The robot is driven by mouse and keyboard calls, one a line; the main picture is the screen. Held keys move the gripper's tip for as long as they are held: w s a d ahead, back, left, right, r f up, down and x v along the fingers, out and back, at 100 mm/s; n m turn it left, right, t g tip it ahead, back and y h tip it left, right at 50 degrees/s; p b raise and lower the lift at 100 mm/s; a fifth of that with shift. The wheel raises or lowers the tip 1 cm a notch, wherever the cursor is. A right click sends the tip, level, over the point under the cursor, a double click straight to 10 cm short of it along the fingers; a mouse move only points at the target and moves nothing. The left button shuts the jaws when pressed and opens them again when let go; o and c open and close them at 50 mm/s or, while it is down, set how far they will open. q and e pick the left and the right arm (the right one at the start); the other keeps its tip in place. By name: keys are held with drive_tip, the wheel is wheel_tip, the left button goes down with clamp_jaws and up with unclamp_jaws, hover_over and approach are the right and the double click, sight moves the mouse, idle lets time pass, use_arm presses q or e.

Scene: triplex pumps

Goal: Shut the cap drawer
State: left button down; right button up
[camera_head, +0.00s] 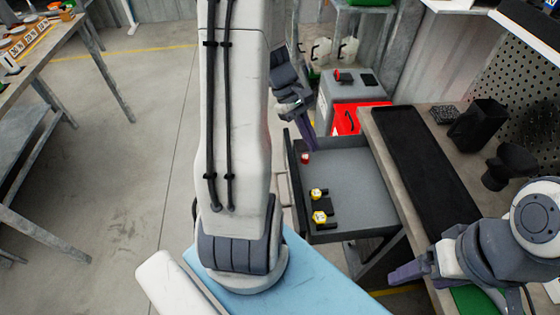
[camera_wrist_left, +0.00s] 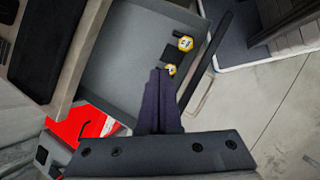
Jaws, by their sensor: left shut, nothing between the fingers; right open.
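The cap drawer (camera_head: 358,175) is pulled out from under the workbench. It is a grey tray with a dark front wall. Two yellow caps (camera_head: 318,205) and a red cap (camera_head: 305,157) lie in it near the front. My left gripper (camera_head: 311,145) is shut and empty, pointing down at the drawer's far front corner; contact is unclear. In the left wrist view, its fingertips (camera_wrist_left: 158,72) overlap the drawer floor (camera_wrist_left: 115,50), beside the dark front wall (camera_wrist_left: 208,60). My right gripper (camera_head: 402,272) is open at the lower right, away from the drawer.
The workbench (camera_head: 415,220) carries a black mat (camera_head: 420,160) and dark holders (camera_head: 478,125). A grey cabinet with a red drawer front (camera_head: 350,119) stands behind the cap drawer. The floor (camera_head: 150,160) at left is clear up to another table (camera_head: 40,60).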

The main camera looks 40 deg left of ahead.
use_arm(q)
drive_tip(key=s+a+f+n+t+b, duration=0.2)
drive_tip(key=s+a+f+n+t, duration=0.15)
drive_tip(key=a+f+n, duration=0.45)
drive_tip(key=s+a+f+n+t+b, duration=0.1)
drive_tip(key=s+a+f+n+t, duration=0.25)
drive_tip(key=a, duration=0.75)
drive_tip(key=w+d+f+g, duration=0.1)
drive_tip(key=w+d+f, duration=0.5)
drive_tip(key=w+f, duration=0.1)
drive_tip(key=shift+d+n, duration=0.35)
drive_tip(key=shift+d, duration=0.05)
use_arm(e)
drive_tip(key=shift+f, duration=2.1)
use_arm(q)
drive_tip(key=shift+w, duration=0.15)
